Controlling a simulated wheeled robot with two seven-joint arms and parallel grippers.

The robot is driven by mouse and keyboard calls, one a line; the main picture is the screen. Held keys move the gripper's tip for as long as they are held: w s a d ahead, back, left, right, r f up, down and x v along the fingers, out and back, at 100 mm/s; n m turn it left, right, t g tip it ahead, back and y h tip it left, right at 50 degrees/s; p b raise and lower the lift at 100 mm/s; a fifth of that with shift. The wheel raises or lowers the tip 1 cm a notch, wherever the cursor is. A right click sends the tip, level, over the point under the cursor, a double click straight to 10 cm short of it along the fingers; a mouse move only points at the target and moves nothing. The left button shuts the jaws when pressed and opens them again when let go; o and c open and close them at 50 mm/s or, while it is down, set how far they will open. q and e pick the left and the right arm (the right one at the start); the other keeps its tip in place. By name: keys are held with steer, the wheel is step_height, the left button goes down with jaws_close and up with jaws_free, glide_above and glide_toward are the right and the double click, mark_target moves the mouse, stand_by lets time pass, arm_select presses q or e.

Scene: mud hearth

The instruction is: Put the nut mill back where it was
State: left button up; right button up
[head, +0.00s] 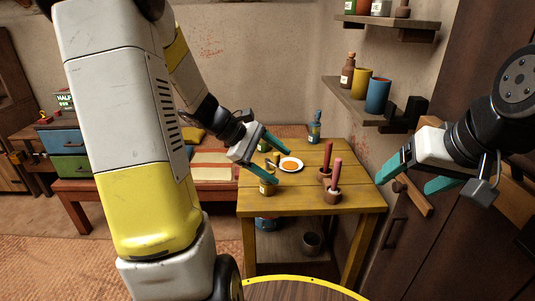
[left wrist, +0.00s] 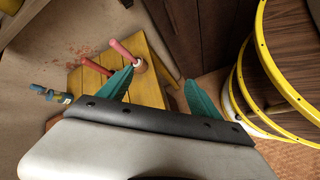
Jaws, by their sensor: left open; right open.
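My left gripper (head: 282,166) is open above the left part of the yellow table (head: 300,207), and nothing shows between its fingers. Its open fingers also show in the left wrist view (left wrist: 160,76). I cannot tell for sure which object is the nut mill. A blue, mill-shaped object (head: 314,128) stands upright at the table's back; it also shows in the left wrist view (left wrist: 50,95). A small yellowish jar (head: 267,188) stands just below the left gripper's fingers in the picture. My right gripper (head: 403,187) is open and empty, right of the table.
A wall shelf (head: 360,101) holds a bottle and cups. A dark cabinet (head: 478,235) stands at the right.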

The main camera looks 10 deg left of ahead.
arm_select(q)
steer(key=s+r+m+t+y, duration=0.1)
steer(key=s+r+m+y, duration=0.2)
steer(key=s+r+m, duration=0.2)
steer(key=s+r+m+t+y, duration=0.1)
steer(key=s+r+m+y, duration=0.3)
steer(key=s+m, duration=0.5)
steer(key=shift+s+a+r+t, duration=0.3)
steer(key=shift+s+r+t, duration=0.1)
steer(key=shift+s+r, duration=0.55)
steer(key=shift+s+f, duration=0.1)
